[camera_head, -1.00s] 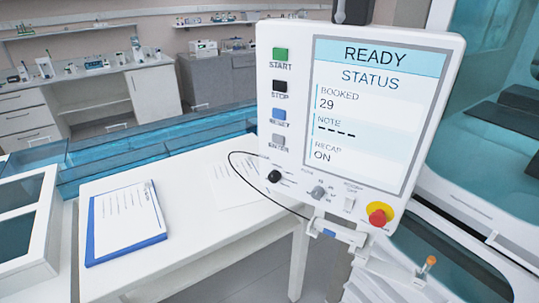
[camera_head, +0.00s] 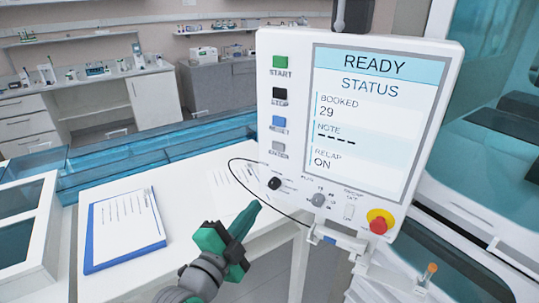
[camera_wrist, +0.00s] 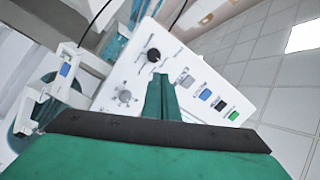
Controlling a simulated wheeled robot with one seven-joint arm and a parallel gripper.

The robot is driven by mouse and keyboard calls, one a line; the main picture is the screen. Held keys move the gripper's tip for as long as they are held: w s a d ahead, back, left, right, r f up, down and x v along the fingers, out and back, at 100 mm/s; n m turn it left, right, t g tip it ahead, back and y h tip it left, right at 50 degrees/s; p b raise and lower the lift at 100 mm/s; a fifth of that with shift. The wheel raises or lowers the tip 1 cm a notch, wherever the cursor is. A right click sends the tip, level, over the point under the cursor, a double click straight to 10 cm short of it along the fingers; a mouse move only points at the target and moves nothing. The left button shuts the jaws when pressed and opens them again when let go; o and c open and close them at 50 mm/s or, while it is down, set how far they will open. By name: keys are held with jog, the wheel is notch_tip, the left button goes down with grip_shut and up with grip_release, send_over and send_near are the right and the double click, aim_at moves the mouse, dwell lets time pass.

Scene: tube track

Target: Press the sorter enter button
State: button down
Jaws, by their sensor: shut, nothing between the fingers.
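The sorter's white control panel (camera_head: 298,110) stands at the right in the head view. Its grey enter button (camera_head: 278,147) is the lowest of a column, below the blue reset button (camera_head: 278,121), black stop button (camera_head: 280,92) and green start button (camera_head: 280,62). The grey button also shows in the wrist view (camera_wrist: 188,81), just right of the fingertips. My green gripper (camera_head: 254,208) is shut and empty, below and left of the panel in the head view, apart from the enter button. Its fingers point up toward the panel. The screen reads READY, BOOKED 29.
A black knob (camera_head: 274,183), a grey dial (camera_head: 318,200) and a red emergency stop (camera_head: 379,222) sit along the panel's lower edge. A thin black cable loops at its left. A white table (camera_head: 190,200) holds a blue clipboard (camera_head: 124,228) and a loose sheet.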

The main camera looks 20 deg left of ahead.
aim_at(277, 147)
notch_tip(277, 147, up, 10)
jog(key=s+a+m+h, duration=0.1)
jog(key=s+a+m, duration=0.1)
jog(key=m, duration=0.4)
jog(key=shift+s+a+m+g+h, duration=0.15)
jog(key=shift+s+m+g+h, duration=0.15)
jog(key=shift+s+m+h, duration=0.15)
jog(key=shift+w, duration=0.1)
jog(key=x, duration=1.3)
jog(key=shift+w, duration=0.45)
